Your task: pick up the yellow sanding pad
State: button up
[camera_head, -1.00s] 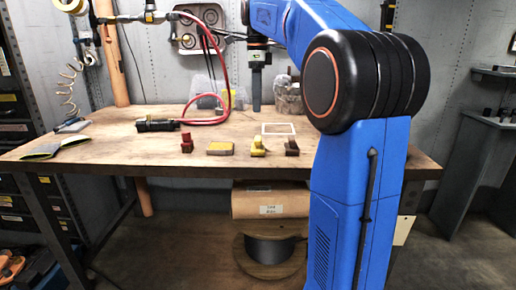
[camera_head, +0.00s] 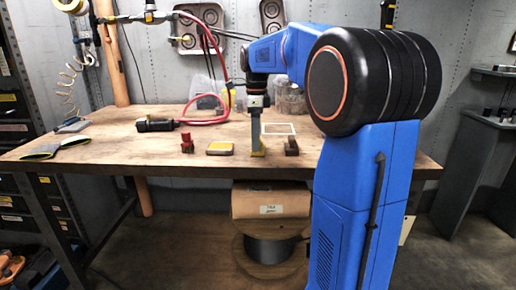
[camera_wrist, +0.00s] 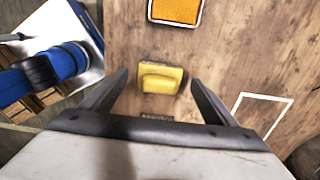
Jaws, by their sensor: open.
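The yellow sanding pad (camera_wrist: 161,79), a small block with a raised rounded grip, lies on the wooden bench. In the wrist view it sits between the two fingertips of my gripper (camera_wrist: 158,77), with bench showing on both sides. My gripper is open, and no contact with the pad shows. How far the fingertips are above the bench is hard to tell.
An orange-topped, pale-rimmed block (camera_wrist: 175,10) lies beside the pad, left of it in the head view (camera_head: 220,148). A red object (camera_head: 187,144) stands further left and a brown block (camera_head: 291,147) to the right. A white square outline (camera_head: 279,129) marks the bench behind.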

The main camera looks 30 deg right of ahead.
jog(key=shift+f, duration=1.15)
jog(key=c, duration=1.3)
notch_tip(320, 180, up, 10)
jog(key=shift+r, duration=0.1)
